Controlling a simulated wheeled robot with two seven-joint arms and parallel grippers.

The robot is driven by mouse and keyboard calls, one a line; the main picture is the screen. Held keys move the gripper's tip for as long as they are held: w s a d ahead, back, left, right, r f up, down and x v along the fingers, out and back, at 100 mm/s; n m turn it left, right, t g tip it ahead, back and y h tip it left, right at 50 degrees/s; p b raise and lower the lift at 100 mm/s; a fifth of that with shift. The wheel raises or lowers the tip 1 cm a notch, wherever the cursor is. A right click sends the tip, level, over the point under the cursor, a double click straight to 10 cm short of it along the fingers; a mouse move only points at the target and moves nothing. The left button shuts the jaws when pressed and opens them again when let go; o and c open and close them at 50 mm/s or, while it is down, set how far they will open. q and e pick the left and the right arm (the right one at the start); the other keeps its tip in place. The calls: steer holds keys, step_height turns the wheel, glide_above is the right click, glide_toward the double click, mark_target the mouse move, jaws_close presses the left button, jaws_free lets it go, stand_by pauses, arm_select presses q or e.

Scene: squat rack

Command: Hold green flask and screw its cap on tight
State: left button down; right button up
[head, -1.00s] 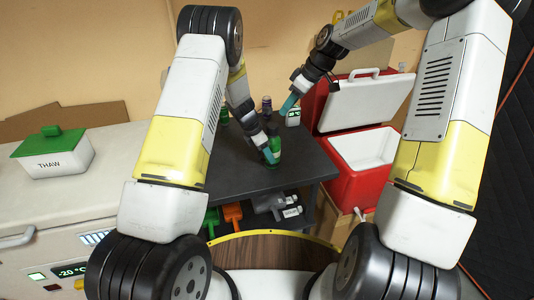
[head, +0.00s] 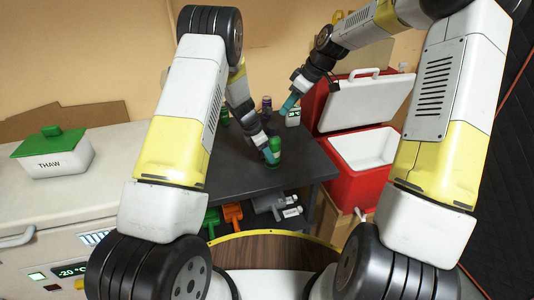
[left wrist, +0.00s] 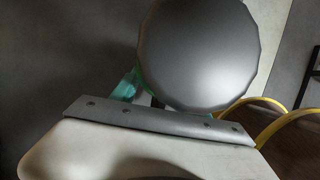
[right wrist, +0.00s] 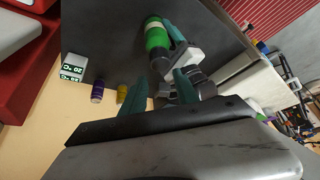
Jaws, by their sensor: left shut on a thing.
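The green flask (head: 274,150) is above the front part of the dark table, gripped by my left gripper (head: 268,154) with teal fingertips. In the right wrist view the flask (right wrist: 156,38) shows a green body and a dark end, beside the left fingers. In the left wrist view a large dark grey round face (left wrist: 195,50) with a green edge fills the middle; I cannot tell for certain that it is the cap. My right gripper (head: 288,104) is near the back of the table, apart from the flask. Its teal fingers (right wrist: 158,105) stand apart and look empty.
A purple bottle (right wrist: 98,91), a yellow one (right wrist: 122,93) and a small display box (right wrist: 73,67) stand at the table's back. A red cooler (head: 360,186) with its lid up is at the right. A freezer (head: 60,215) carries a THAW box (head: 55,160).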

steer(key=shift+o, duration=0.2)
steer(key=shift+o, duration=1.4)
step_height(320, 180, up, 2)
steer(key=n+g+h, duration=0.3)
steer(key=n+h, duration=0.1)
steer(key=h, duration=0.1)
glide_above(273, 125)
steer(key=shift+f, duration=5.8)
steer(key=shift+c, duration=0.4)
